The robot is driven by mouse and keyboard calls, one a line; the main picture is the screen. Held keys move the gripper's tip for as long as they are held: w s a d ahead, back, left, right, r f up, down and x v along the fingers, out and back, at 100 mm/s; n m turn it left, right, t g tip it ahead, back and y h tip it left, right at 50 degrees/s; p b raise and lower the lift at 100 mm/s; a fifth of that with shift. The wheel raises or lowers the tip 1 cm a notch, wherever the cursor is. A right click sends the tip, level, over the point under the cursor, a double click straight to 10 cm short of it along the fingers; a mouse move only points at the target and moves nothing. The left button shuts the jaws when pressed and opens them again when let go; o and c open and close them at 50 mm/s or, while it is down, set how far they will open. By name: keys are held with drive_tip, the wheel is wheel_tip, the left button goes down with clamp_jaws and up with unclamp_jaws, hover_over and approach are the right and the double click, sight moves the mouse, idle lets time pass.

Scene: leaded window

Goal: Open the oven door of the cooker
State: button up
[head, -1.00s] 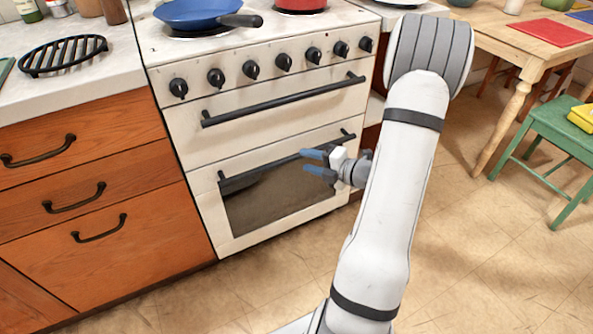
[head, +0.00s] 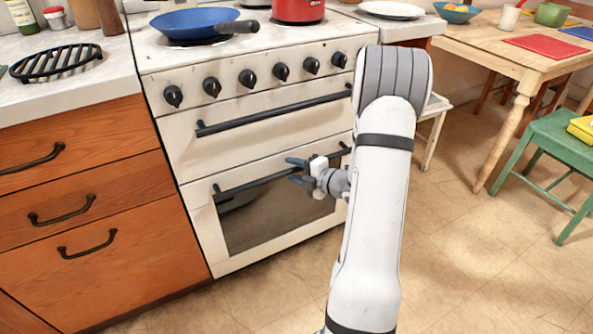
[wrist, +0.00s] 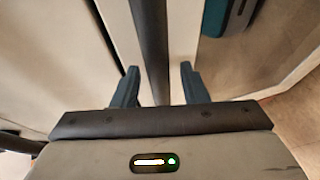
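The white cooker (head: 180,132) stands in the middle of the head view. Its lower door, the oven door (head: 205,225), has a dark window and looks shut. The black bar handle (head: 245,185) runs across the top of this door. My gripper (head: 291,170) is at the right half of that handle. In the wrist view the handle (wrist: 150,35) runs between the two fingers of my gripper (wrist: 158,80), with a gap on each side. The fingers are apart and not closed on the bar. My arm hides the cooker's right edge.
A second black handle (head: 270,117) crosses the panel above. A blue pan (head: 193,24) and a red pot (head: 298,10) stand on the hob. Orange drawers (head: 80,195) adjoin on the left. A green chair (head: 560,140) and wooden table (head: 500,50) are right. Floor before the cooker is clear.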

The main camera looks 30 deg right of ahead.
drive_tip(key=shift+c, duration=0.6)
clamp_jaws()
